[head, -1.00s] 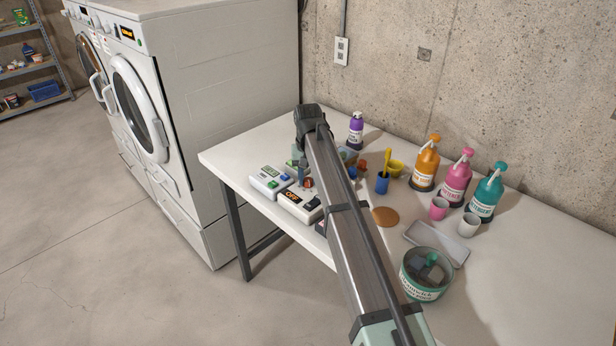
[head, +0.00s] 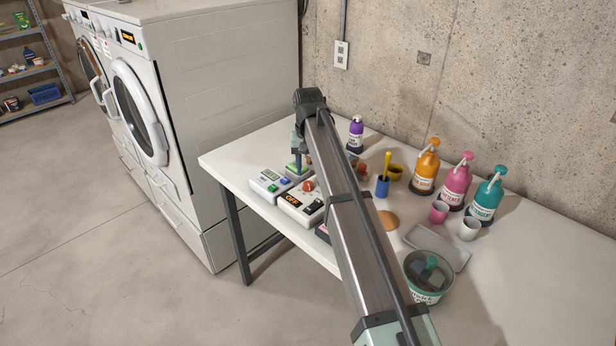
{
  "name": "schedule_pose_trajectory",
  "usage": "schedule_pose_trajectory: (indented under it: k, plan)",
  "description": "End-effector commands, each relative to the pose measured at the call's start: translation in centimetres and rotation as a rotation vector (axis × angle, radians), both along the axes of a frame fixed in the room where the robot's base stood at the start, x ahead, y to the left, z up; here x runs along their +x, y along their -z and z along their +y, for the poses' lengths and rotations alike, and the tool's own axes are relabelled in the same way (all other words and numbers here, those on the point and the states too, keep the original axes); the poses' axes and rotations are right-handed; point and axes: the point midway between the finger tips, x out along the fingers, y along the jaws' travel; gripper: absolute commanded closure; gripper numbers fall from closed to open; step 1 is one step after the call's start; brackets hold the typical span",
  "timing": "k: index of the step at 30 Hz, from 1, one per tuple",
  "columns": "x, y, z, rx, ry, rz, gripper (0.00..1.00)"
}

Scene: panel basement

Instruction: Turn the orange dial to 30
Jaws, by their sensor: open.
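The orange dial (head: 308,185) sits on top of a white control box (head: 287,206) near the table's front left edge. The box has a dark display with orange lettering that seems to read OFF, and a dark switch part beside it. The number the dial points at is too small to read. My gripper (head: 298,172) points down just behind and left of the dial, over a green-topped box, and looks clear of the dial. It is open, with nothing visible in it. My arm crosses the table and hides part of what lies right of the dial.
A second white box with green and blue parts (head: 269,185) stands left of the dial's box. A purple bottle (head: 356,134), a blue cup (head: 382,186), pump bottles (head: 426,166) and a round tub (head: 425,283) stand to the right. The table's left corner is clear.

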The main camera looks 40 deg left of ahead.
Motion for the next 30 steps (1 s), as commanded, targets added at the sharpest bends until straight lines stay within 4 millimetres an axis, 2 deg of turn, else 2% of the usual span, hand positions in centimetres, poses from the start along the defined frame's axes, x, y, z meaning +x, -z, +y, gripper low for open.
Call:
schedule_pose_trajectory:
  k: [1, 6, 13, 18, 30]
  plan:
    - [0.1, -1.2, 0.1, 0.002, 0.0, -0.001, 0.56]
    - [0.1, -4.3, 0.1, 0.002, 0.0, -0.001, 0.56]
    - [0.1, -7.3, 0.1, 0.001, 0.0, -0.001, 0.56]
    - [0.0, -8.2, 0.0, 0.0, 0.0, 0.0, 0.56]
    - [0.0, -8.3, 0.0, 0.0, 0.0, 0.0, 0.56]
